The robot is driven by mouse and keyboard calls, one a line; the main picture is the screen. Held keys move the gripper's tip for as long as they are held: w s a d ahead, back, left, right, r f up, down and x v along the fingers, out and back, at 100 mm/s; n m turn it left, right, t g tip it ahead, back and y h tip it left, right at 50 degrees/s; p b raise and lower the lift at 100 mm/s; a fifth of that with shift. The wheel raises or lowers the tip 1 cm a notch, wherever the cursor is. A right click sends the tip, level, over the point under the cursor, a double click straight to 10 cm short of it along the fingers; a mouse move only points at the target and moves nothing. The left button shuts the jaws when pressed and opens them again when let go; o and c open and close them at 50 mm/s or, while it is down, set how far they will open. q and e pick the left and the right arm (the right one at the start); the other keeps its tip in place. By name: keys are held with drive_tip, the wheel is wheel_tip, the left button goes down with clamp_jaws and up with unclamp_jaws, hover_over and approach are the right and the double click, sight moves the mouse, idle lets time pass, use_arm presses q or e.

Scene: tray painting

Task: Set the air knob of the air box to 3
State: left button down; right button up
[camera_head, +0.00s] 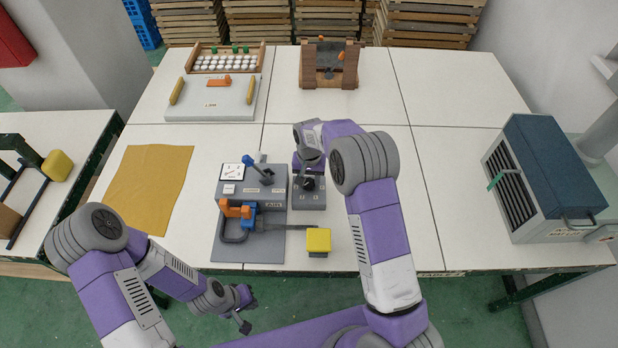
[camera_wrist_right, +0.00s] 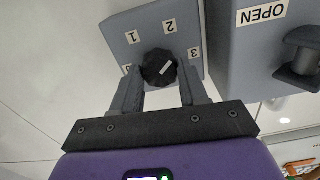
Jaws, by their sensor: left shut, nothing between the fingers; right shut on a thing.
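The air box (camera_head: 310,202) is a small grey box on the table, beside a larger grey unit. Its black air knob (camera_wrist_right: 158,68) shows in the right wrist view, with labels 1, 2 and 3 around it and another label partly hidden by a finger. The white mark on the knob slants up and right, roughly toward the 3 label (camera_wrist_right: 194,53); its exact setting is hard to tell. My right gripper (camera_wrist_right: 160,84) is shut on the knob, a finger on each side. My left gripper (camera_head: 246,312) is shut and empty, low in front of the table edge.
An OPEN label (camera_wrist_right: 262,13) and a dark handle (camera_wrist_right: 300,55) are close to my right gripper.

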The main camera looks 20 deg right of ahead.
sight(309, 182)
drive_tip(key=m+p, duration=0.1)
drive_tip(key=m, duration=0.3)
drive_tip(key=shift+r, duration=0.1)
drive_tip(key=shift+m+p, duration=0.3)
drive_tip(key=shift+m, duration=1.6)
drive_tip(key=o, duration=1.1)
drive_tip(key=shift+c, duration=0.2)
wheel_tip(309, 182, up, 8)
drive_tip(key=shift+f+p, duration=0.25)
drive_tip(key=shift+p, duration=0.3)
